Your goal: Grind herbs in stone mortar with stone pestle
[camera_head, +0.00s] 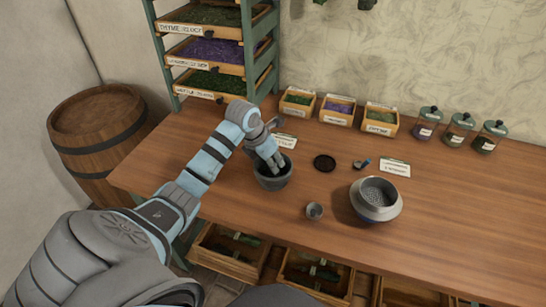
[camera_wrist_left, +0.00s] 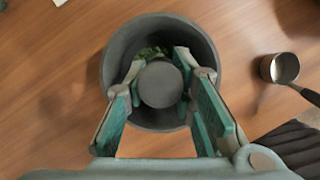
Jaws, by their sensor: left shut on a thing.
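The grey stone mortar (camera_head: 274,183) stands on the wooden table, left of the middle. In the left wrist view its round rim (camera_wrist_left: 113,50) is seen from above. My left gripper (camera_head: 272,160) is over the mortar, fingers pointing down into it. It is shut on the stone pestle (camera_wrist_left: 160,85), whose round grey top shows between the fingers (camera_wrist_left: 160,88). The pestle's lower end is hidden. Some green herbs (camera_wrist_left: 152,52) show inside the mortar, behind the pestle. My right gripper is not in view.
Right of the mortar are a small grey cup (camera_head: 314,211), a dark round lid or dish (camera_head: 325,163) and a grey pot with a perforated top (camera_head: 376,199). Several labelled herb boxes (camera_head: 338,111) and jars (camera_head: 459,131) line the back. A drying rack (camera_head: 262,60) stands back left.

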